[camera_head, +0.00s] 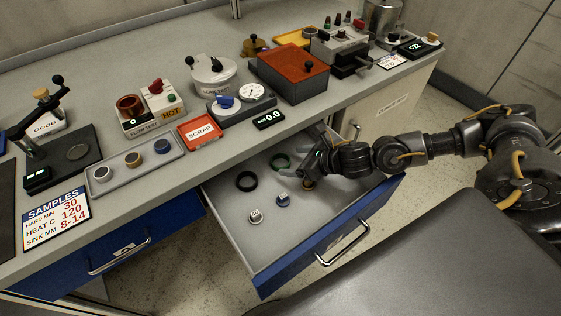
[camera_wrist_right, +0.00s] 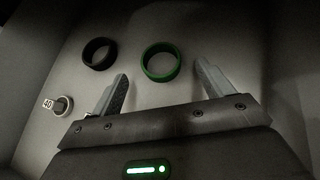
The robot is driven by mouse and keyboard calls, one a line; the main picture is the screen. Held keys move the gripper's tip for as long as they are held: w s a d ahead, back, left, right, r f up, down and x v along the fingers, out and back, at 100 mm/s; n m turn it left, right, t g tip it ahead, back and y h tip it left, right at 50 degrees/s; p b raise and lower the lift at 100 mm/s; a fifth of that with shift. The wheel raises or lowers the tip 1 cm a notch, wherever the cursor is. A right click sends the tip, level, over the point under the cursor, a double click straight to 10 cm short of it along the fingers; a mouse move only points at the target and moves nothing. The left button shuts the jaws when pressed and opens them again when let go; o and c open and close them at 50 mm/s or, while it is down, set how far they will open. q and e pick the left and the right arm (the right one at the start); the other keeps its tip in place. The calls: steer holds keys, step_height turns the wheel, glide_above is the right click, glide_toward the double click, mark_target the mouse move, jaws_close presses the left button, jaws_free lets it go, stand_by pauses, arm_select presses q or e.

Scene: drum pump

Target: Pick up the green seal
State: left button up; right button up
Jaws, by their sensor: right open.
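The green seal (camera_wrist_right: 161,62) is a ring lying flat on the floor of the open drawer. It also shows in the head view (camera_head: 281,160), just left of my right gripper. My right gripper (camera_wrist_right: 160,80) is open and empty. In the wrist view its two fingers point toward the seal, which sits between and slightly beyond the tips. In the head view the right gripper (camera_head: 300,160) reaches down into the drawer from the right. My left gripper is not in view.
The open drawer (camera_head: 235,218) has raised walls. A black ring (camera_head: 246,181) lies left of the seal. The bench (camera_head: 185,205) above carries a red scrap tray (camera_head: 201,131) and several devices.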

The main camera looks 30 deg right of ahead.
mark_target(274, 159)
steer(key=shift+w+a+f, duration=0.15)
steer(key=shift+w, duration=0.1)
steer(key=x, duration=0.3)
steer(key=shift+w+a+f+p, duration=0.2)
steer(key=shift+w+p, duration=0.15)
steer(key=shift+w+a+f, duration=0.1)
steer(key=shift+w+f, duration=0.15)
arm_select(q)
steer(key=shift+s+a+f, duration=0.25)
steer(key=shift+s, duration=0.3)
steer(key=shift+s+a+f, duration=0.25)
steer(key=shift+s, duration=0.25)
arm_select(e)
steer(key=c, duration=1.1)
steer(key=shift+o, duration=0.2)
steer(key=shift+r, duration=0.15)
